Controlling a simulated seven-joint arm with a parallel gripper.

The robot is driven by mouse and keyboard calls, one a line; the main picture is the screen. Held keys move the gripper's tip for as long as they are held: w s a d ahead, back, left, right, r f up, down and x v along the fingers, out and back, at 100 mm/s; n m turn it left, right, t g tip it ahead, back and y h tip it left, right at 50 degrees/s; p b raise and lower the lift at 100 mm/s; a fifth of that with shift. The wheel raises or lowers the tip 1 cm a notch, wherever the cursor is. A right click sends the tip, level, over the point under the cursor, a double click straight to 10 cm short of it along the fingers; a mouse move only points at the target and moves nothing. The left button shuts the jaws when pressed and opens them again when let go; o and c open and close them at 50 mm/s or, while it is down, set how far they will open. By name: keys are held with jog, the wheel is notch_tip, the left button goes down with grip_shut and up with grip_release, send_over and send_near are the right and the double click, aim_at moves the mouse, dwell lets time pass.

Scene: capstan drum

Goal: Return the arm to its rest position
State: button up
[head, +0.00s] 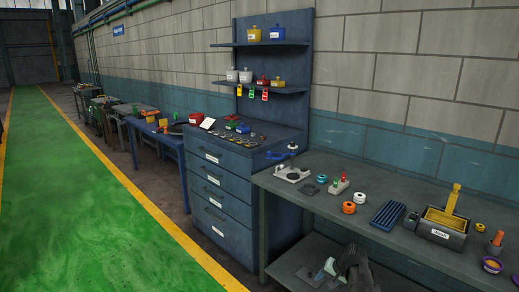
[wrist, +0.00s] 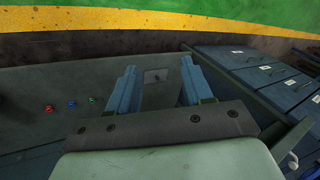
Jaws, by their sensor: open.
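My gripper (wrist: 158,66) shows in the wrist view with its two blue fingers apart and nothing between them.
Blue drawers (head: 212,185) stand left of the bench, and they show at right in the wrist view (wrist: 262,72). The green floor lane (head: 80,200) is clear.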

jog(key=s+a+f+n+g+h, duration=0.1)
jog(key=s+a+f+g, duration=0.25)
jog(key=s+f, duration=0.8)
jog(key=s+a+f+n+g, duration=0.15)
jog(key=s+a+f, duration=0.25)
jog(key=s+f, duration=0.75)
jog(key=s+f+n+g+h, duration=0.1)
jog(key=s+f+g, duration=0.1)
jog(key=s, duration=1.2)
jog(key=s+a+f+n+g+h, duration=0.1)
jog(key=s+f+g, duration=0.2)
jog(key=s, duration=1)
jog(key=shift+s+f+n+h, duration=0.15)
jog(key=shift+s+n+h, duration=0.15)
jog(key=shift+s+n, duration=0.05)
